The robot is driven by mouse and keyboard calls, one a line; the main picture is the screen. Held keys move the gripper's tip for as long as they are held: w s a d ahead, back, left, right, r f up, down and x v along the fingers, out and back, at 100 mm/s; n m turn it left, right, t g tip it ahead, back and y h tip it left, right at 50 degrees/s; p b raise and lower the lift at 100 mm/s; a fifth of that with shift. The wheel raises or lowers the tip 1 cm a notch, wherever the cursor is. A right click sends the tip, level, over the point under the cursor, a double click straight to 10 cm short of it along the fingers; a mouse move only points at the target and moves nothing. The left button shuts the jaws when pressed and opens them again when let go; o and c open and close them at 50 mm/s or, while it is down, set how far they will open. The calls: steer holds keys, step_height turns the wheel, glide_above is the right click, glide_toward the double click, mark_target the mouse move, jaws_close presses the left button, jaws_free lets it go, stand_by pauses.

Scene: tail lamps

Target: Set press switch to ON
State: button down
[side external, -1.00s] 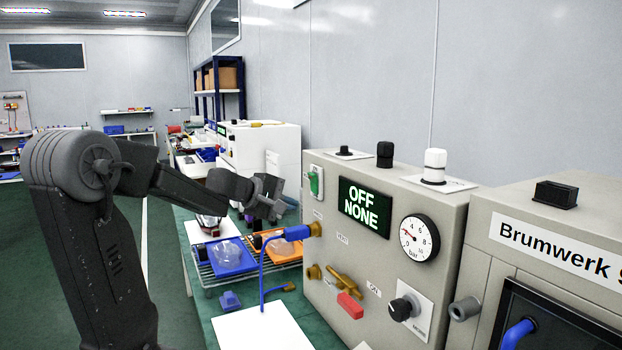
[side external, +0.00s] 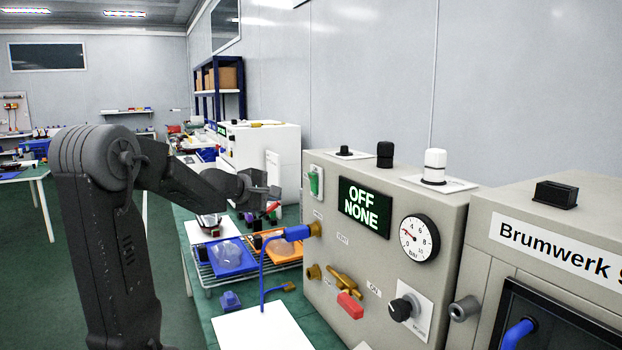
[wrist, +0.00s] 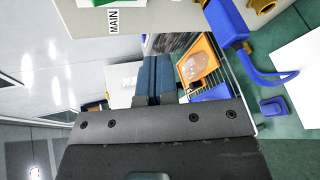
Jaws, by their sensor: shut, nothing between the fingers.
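The grey press unit (side external: 330,250) stands at the right of the bench. A green switch (side external: 316,181) in a pale housing is at the upper left of its front; whether it is a rocker or lever is too small to tell. The wrist view shows a sliver of green (wrist: 105,3) at the top edge, beside a MAIN label (wrist: 114,21). The unit's display (side external: 365,207) reads OFF and NONE. My gripper (side external: 274,192) is shut and empty, left of the switch and apart from it. Its fingers (wrist: 154,78) also show in the wrist view.
A blue connector with hose (side external: 298,232) sticks out below the switch. A gauge (side external: 419,239), red-handled lever (side external: 350,305) and black knob (side external: 404,308) share the panel. A wire rack (side external: 205,272) holds blue and orange trays. Open space lies between gripper and panel.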

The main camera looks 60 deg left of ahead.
mark_target(311, 182)
steer(key=w+r, duration=0.2)
steer(key=w, duration=0.4)
steer(key=shift+w+r, duration=0.2)
steer(key=shift+w, duration=0.1)
steer(key=shift+w, duration=0.1)
stand_by(1.8)
steer(key=shift+w+r, duration=0.15)
steer(key=shift+w, duration=0.15)
steer(key=shift+w+r, duration=0.15)
steer(key=shift+w, duration=0.3)
stand_by(0.7)
steer(key=shift+s, duration=0.15)
steer(key=shift+s+f, duration=0.25)
steer(key=shift+s, duration=0.5)
steer(key=shift+s, duration=0.1)
steer(key=s, duration=0.1)
steer(key=s+f, duration=0.1)
steer(key=s, duration=0.2)
steer(key=shift+s+f, duration=0.25)
steer(key=shift+f, duration=0.15)
